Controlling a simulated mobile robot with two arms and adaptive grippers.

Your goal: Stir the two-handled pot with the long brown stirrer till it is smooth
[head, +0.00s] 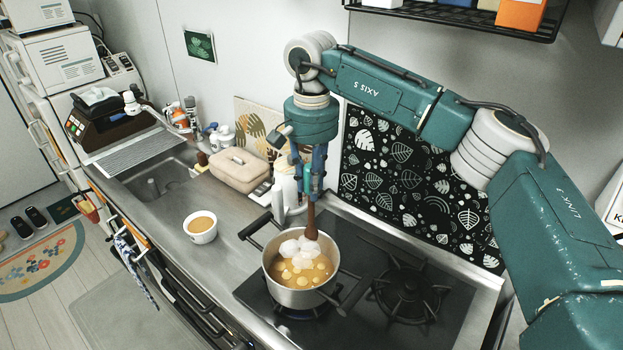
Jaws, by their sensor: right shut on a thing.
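The two-handled pot (273,279) stands on the left burner of the stove. It holds a yellow-brown liquid with pale round pieces and a heap of white lumps. The long brown stirrer (311,218) stands upright with its lower end among the white lumps. My right gripper (310,192) is above the pot, pointing down and shut on the upper part of the stirrer. The stirrer's tip is hidden in the pot's contents. My left gripper is not in the view.
A white bowl (201,236) of brown paste stands on the counter left of the stove. An empty burner (405,292) is to the right. A beige box (240,168) and bottles stand behind, near the sink (160,182). A patterned panel (410,185) backs the stove.

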